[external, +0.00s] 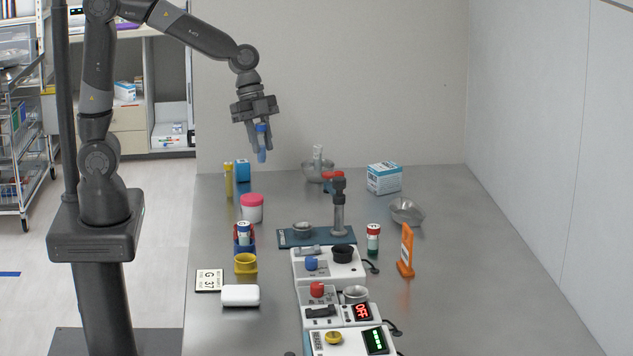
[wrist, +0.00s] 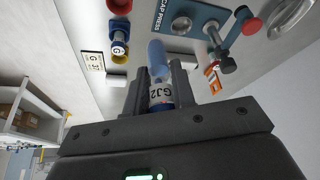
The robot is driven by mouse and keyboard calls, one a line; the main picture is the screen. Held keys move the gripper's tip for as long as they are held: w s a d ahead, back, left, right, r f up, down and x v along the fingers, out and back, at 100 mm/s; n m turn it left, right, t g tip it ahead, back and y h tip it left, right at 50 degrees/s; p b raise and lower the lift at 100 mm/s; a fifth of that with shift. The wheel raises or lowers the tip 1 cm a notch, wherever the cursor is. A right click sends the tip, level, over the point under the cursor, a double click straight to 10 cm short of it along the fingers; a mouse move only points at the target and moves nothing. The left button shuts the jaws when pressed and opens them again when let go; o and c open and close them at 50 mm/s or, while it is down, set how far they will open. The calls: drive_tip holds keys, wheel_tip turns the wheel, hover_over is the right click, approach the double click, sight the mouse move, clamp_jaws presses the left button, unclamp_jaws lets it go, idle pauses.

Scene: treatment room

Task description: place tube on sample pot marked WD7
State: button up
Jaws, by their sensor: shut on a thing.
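My gripper (external: 259,146) is shut on a blue tube (external: 262,156) and holds it upright in the air above the back left of the table. In the wrist view the tube (wrist: 157,58) sticks out between the fingers, with a white label that seems to read GJ2. No marking WD7 is readable in either view. A white pot with a pink lid (external: 252,202) stands on the table below and in front of my gripper; no mark on it can be read.
A yellow tube (external: 228,180) and a blue block (external: 242,170) stand at the back left. A card (external: 209,280) lies front left. The right side is clear.

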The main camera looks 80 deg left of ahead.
drive_tip(key=s+d+m+g, duration=0.1)
drive_tip(key=s+d+m, duration=0.25)
drive_tip(key=s, duration=0.55)
hover_over(252, 197)
drive_tip(key=shift+h, duration=0.3)
drive_tip(key=shift+f, duration=5.65)
drive_tip(key=shift+f, duration=0.2)
drive_tip(key=o, duration=1)
drive_tip(key=shift+c, duration=0.2)
